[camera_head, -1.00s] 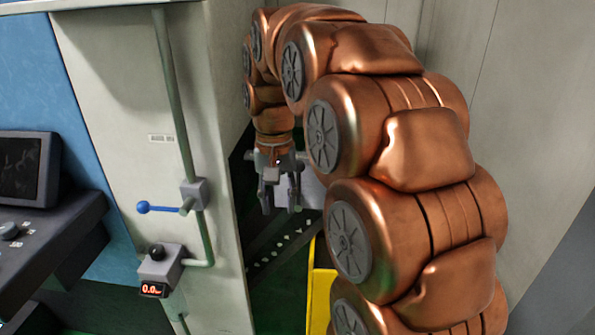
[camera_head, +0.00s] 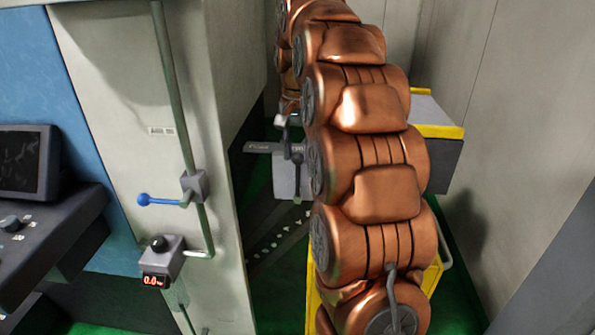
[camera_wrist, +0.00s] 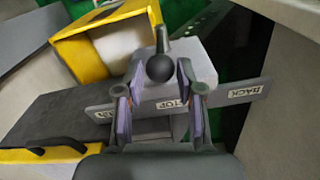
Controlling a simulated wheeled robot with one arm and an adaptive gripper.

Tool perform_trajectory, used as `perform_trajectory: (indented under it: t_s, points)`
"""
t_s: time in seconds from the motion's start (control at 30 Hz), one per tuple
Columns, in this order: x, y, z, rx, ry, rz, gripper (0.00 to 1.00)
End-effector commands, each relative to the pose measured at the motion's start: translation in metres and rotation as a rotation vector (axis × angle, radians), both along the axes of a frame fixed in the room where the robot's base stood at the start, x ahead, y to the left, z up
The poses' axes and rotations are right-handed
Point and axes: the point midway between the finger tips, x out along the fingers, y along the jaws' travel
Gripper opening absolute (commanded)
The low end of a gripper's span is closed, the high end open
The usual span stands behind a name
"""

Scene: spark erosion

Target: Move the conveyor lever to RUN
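The conveyor lever, a grey stem with a black ball knob (camera_wrist: 160,68), shows in the wrist view in front of a light grey housing (camera_wrist: 202,70). A grey label plate (camera_wrist: 225,95) crosses there, reading BACK at right and STOP in the middle; the label at left is partly hidden, its letters unclear. The lever lines up with STOP. My gripper (camera_wrist: 160,88) is open, one finger on each side of the knob in the picture; I cannot tell whether either touches it. In the head view the lever (camera_head: 298,178) is beside my arm, which mostly hides my gripper (camera_head: 287,135).
A yellow-edged machine part (camera_wrist: 100,45) and a dark belt surface (camera_wrist: 65,105) lie left in the wrist view. In the head view a pale cabinet (camera_head: 110,110) with a blue-handled valve (camera_head: 158,200) stands left. A grey wall is close on the right.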

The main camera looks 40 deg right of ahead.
Motion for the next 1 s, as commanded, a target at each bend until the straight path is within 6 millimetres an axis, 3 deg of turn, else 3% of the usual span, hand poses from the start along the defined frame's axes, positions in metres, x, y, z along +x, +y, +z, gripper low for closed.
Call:
perform_trajectory:
  t_s: [0.1, 0.3, 0.63, 1.0]
  points:
    - [-0.001, 0.000, -0.023, 0.002, 0.004, 0.000, 0.37]
    - [-0.001, 0.001, -0.045, 0.002, 0.003, 0.001, 0.37]
    - [0.000, 0.000, -0.049, 0.000, 0.000, 0.001, 0.37]
    - [0.000, 0.000, -0.049, 0.000, 0.000, 0.001, 0.00]
